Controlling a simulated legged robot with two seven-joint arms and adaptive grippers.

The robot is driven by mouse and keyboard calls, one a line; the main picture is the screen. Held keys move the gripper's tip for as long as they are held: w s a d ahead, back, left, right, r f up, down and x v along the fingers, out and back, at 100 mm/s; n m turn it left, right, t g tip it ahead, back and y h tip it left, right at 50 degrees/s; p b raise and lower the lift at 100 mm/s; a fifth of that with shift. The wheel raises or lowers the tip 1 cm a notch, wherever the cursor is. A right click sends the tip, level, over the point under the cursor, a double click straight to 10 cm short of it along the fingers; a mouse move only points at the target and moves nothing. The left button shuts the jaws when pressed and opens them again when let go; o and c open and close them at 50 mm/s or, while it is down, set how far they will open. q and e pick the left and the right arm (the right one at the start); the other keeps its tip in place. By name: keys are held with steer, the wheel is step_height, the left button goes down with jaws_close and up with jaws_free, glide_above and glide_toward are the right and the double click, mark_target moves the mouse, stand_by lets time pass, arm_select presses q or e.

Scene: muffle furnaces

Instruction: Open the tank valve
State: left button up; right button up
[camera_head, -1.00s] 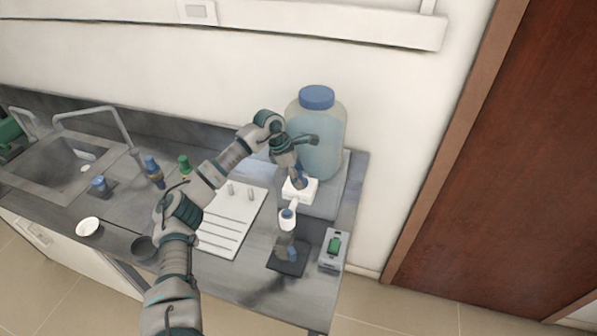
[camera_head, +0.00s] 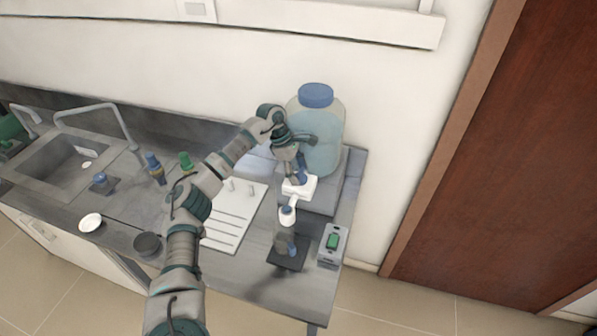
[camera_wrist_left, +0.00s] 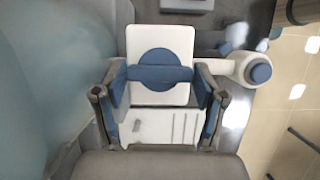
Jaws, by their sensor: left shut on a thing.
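The tank (camera_head: 322,140) is a large translucent blue jar with a blue cap, standing on a grey stand at the bench's right end. Its white valve (camera_head: 306,190) sits low on the front, with a white spout reaching forward. My left gripper (camera_head: 300,180) is at the valve. In the left wrist view, the blue valve handle (camera_wrist_left: 158,72), a disc with a crossbar, lies between the fingertips of my left gripper (camera_wrist_left: 160,92). The fingers are shut on the crossbar's two ends. In the head view the handle is mostly hidden by the gripper. My right gripper is not in view.
A clear bottle (camera_head: 284,238) stands on a dark base below the spout. A grey box with a green switch (camera_head: 333,241) is to its right. A white ridged board (camera_head: 228,232), several small bottles, a white dish (camera_head: 90,222) and a sink (camera_head: 60,165) are to the left.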

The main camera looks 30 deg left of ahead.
arm_select(q)
steer(key=o, duration=1.1)
steer(key=shift+w+a, duration=0.1)
steer(key=shift+a, duration=0.05)
steer(key=shift+o, duration=0.2)
steer(key=shift+a+r, duration=0.15)
steer(key=shift+r, duration=0.25)
steer(key=w+v, duration=0.1)
steer(key=v, duration=1)
steer(key=shift+s, duration=0.5)
steer(key=shift+a+f, duration=0.1)
